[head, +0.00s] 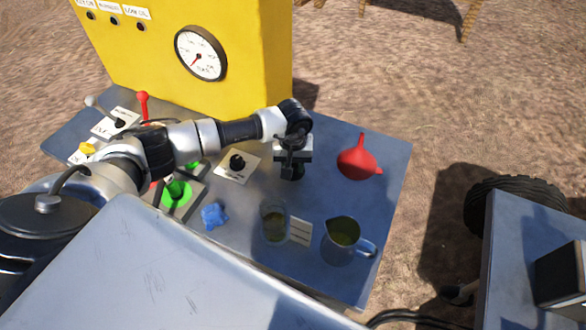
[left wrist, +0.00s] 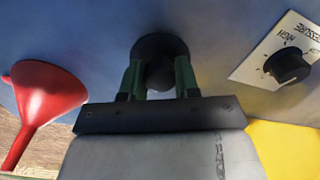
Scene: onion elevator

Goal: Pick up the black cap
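The black cap (left wrist: 158,45) shows in the left wrist view as a wide dark disc with a narrower dark knob, on the blue-grey table top. My left gripper (left wrist: 160,82) has its two green-tinted fingers on either side of the knob. The gap between fingers and knob is too dark to tell whether they press on it. In the head view, my left gripper (head: 291,171) points down over the table, and the cap (head: 292,178) is mostly hidden beneath it. My right gripper is not in view.
A red funnel (head: 357,160) stands right of the gripper. A glass (head: 274,222) and a metal jug (head: 344,240), both with greenish liquid, stand in front. A blue crumpled cloth (head: 214,216) and a black knob (head: 237,163) are to the left. A yellow gauge panel (head: 255,60) rises behind.

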